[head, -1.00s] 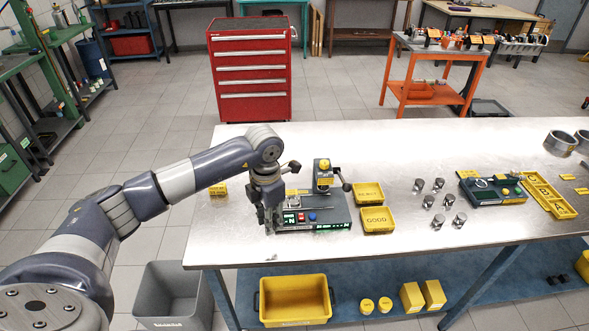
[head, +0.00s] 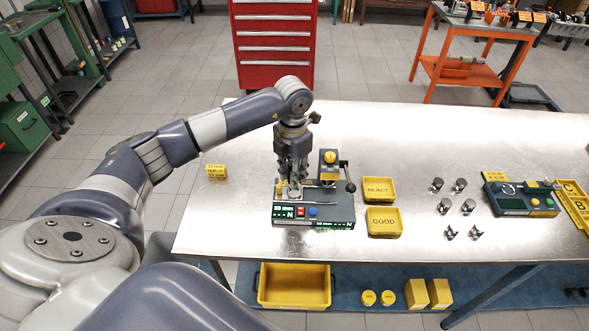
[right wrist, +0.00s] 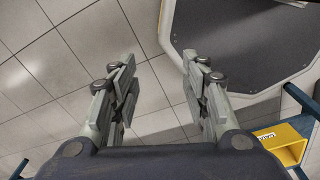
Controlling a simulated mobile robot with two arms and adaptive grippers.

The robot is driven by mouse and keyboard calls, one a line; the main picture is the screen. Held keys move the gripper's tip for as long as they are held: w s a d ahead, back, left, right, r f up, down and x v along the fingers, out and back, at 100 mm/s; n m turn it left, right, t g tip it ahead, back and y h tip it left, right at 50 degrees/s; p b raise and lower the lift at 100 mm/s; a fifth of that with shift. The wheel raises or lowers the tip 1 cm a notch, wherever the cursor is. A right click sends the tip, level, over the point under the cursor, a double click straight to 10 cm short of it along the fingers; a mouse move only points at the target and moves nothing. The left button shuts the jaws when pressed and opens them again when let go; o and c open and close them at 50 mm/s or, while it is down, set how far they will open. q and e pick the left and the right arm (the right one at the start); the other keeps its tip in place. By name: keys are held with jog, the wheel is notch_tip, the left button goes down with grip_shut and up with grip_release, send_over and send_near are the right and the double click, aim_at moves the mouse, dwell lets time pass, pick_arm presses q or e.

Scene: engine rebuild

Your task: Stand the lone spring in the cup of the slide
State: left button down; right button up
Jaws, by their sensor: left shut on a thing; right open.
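My left gripper (head: 293,184) points down over the left part of the green spring tester (head: 340,222). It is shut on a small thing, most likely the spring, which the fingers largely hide. The slide's cup (head: 294,195) seems to lie right below the fingertips. I cannot tell whether the held thing touches it. The tester has a lit display, a red and a blue button, and a black-knobbed lever (head: 350,186) on its right. My right gripper (right wrist: 158,85) is open and empty in the right wrist view, above the floor.
The yellow REJECT tray (head: 379,197) and GOOD tray (head: 384,234) stand right of the tester. A yellow label block (head: 216,170) sits at the left. The tabletop's (head: 400,140) back is clear.

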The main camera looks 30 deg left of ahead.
aim_at(294, 193)
pick_arm(q)
jog(key=shift+w+f+b, duration=0.15)
jog(key=shift+f+b, duration=0.05)
jog(key=shift+f, duration=0.35)
jog(key=shift+w+f+b, duration=0.15)
jog(key=shift+f+b, duration=0.05)
jog(key=shift+f, duration=0.3)
jog(key=shift+f+b, duration=0.75)
jog(key=shift+f, duration=0.2)
jog(key=shift+s+f, duration=0.1)
jog(key=shift+f, duration=0.2)
jog(key=shift+f+b, duration=0.15)
jog(key=shift+b, duration=0.2)
jog(key=shift+f, duration=0.2)
jog(key=c, duration=1.3)
grip_release()
jog(key=shift+a, duration=0.1)
notch_tip(294, 193, up, 12)
pick_arm(e)
jog(key=w+f, duration=0.3)
jog(key=shift+a+f, duration=0.1)
jog(key=shift+a, duration=0.15)
